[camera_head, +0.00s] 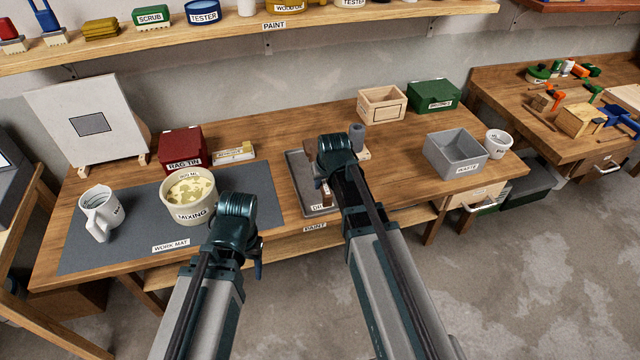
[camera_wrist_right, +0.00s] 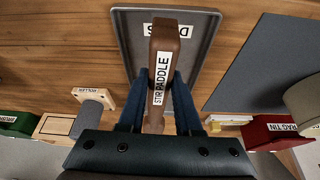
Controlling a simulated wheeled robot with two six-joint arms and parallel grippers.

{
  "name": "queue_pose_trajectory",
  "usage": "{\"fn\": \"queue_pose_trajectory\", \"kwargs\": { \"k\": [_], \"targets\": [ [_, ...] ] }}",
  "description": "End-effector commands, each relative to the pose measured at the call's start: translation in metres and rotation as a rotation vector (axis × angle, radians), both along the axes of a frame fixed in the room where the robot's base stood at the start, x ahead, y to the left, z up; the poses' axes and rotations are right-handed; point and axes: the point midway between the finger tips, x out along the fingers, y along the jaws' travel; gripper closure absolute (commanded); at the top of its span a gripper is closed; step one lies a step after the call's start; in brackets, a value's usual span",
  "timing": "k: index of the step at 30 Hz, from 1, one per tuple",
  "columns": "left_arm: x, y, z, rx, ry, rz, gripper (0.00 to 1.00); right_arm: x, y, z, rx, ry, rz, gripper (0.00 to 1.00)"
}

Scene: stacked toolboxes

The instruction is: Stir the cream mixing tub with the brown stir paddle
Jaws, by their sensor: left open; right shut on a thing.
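The cream mixing tub (camera_head: 188,208) stands upright on the dark work mat, with patchy yellow and pale contents. The brown stir paddle (camera_wrist_right: 165,42) lies between the blue fingers of my right gripper (camera_wrist_right: 160,95), which is shut on it, over the grey tray (camera_wrist_right: 122,42). In the head view a bit of the paddle (camera_head: 325,194) shows beside my right arm, above the tray (camera_head: 296,170). I cannot tell whether the paddle touches the tray. My left gripper (camera_head: 258,262) is open, near the table's front edge, right of the tub; its fingers are mostly hidden by the arm.
A white jug (camera_head: 98,214) stands left of the tub on the work mat (camera_head: 130,235). A red rag tin (camera_head: 183,150) and a sponge (camera_head: 234,152) are behind. A grey waste bin (camera_head: 455,155) stands right. The mat between tub and tray is clear.

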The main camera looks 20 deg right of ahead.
Motion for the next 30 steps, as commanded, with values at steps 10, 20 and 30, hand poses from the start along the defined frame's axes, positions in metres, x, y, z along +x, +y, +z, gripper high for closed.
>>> {"fn": "queue_pose_trajectory", "kwargs": {
  "k": [10,20,30],
  "targets": [
    [0.0,0.0,-0.019,0.0,0.0,0.0,0.39,0.021,-0.002,-0.019,0.0,0.0,-0.001,1.0],
    [0.0,0.0,-0.034,0.0,0.0,0.0,0.39,0.02,-0.002,-0.033,0.0,0.0,-0.001,1.0],
    [0.0,0.0,-0.037,0.0,0.0,0.0,0.39,0.02,-0.002,-0.037,0.0,0.0,-0.001,0.58]
  ]
}}
